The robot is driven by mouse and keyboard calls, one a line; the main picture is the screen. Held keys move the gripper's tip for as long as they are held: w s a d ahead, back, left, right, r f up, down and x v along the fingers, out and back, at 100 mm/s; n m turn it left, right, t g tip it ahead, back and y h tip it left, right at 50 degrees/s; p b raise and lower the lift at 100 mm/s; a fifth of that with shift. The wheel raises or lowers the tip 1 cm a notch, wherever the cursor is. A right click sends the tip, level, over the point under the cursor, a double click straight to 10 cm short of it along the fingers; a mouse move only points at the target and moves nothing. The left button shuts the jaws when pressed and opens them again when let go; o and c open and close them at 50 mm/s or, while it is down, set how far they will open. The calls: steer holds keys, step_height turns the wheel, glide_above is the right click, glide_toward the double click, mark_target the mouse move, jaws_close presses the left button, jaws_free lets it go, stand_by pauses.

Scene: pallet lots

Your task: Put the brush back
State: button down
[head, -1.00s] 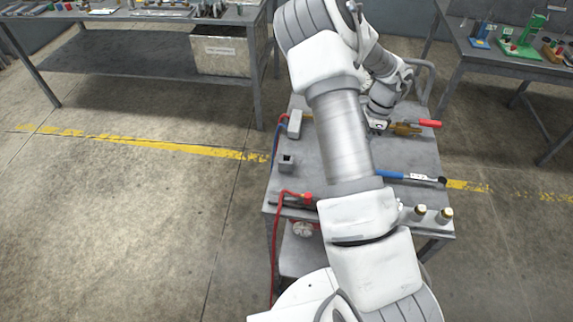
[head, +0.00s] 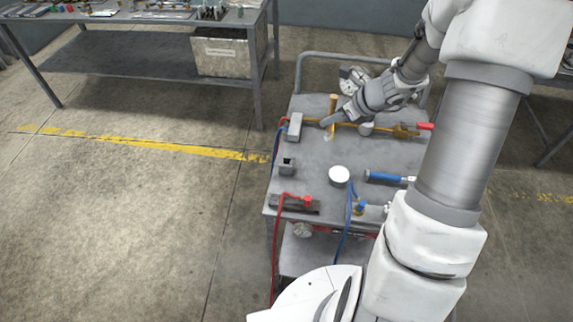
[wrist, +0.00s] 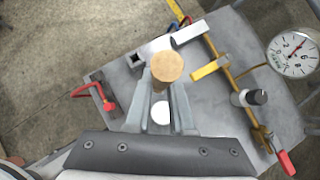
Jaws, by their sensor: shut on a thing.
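The brush shows as a light wooden handle (head: 332,106), held roughly upright above the cart top. In the wrist view its round wooden end (wrist: 167,66) faces the camera between the fingertips. My gripper (head: 331,121) is shut on it; the two grey fingers (wrist: 163,85) lie on either side of it. The lower end of the brush is mostly hidden. A small grey square holder with a dark opening (head: 286,164) stands empty at the cart's left side, left of and nearer than my gripper. It also shows in the wrist view (wrist: 137,60).
A brass pipe (wrist: 232,75) with a red-handled valve (wrist: 286,162) and a pressure gauge (wrist: 293,53) lies beyond my gripper. A grey block (head: 295,126) is at its left end. A white disc (head: 339,174), blue-handled tool (head: 387,177) and red clamp (head: 307,200) are nearer.

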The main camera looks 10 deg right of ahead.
steer(key=w+a+f+b, duration=0.4)
steer(key=a+f+b, duration=0.1)
steer(key=a+f, duration=0.5)
steer(key=shift+w+a+f, duration=0.25)
steer(key=shift+a+f, duration=0.15)
steer(key=shift+f+b, duration=0.4)
steer(key=shift+b, duration=0.1)
steer(key=shift+f, duration=0.2)
steer(key=c, duration=0.8)
jaws_free()
steer(key=shift+r, duration=0.1)
